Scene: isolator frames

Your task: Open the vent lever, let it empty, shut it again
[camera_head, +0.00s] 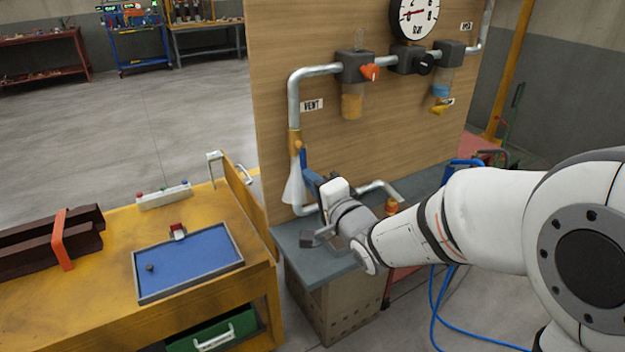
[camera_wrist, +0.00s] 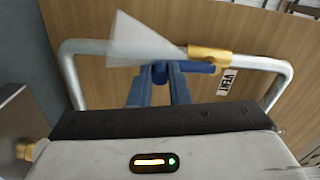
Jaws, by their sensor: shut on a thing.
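The vent lever (camera_head: 303,158) is a blue handle on a brass valve (camera_head: 296,141), below the VENT label on the wooden panel. It lies roughly in line with the pipe and the white outlet cone (camera_head: 294,188). In the wrist view the lever (camera_wrist: 196,67) runs left from the brass valve (camera_wrist: 207,56), beside the cone (camera_wrist: 138,42). My gripper (camera_head: 312,178) is shut on the lever's free end; its blue-grey fingers (camera_wrist: 160,76) stand on both sides of it. The round gauge (camera_head: 414,16) has its red needle pointing left; the exact reading is too small to tell.
A red knob (camera_head: 370,72), a black knob (camera_head: 425,64) and a yellow handle (camera_head: 437,108) are on the panel fittings. A grey bench top (camera_head: 300,243) lies below my gripper. A yellow table (camera_head: 110,240) with a blue tray (camera_head: 180,290) stands at the left.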

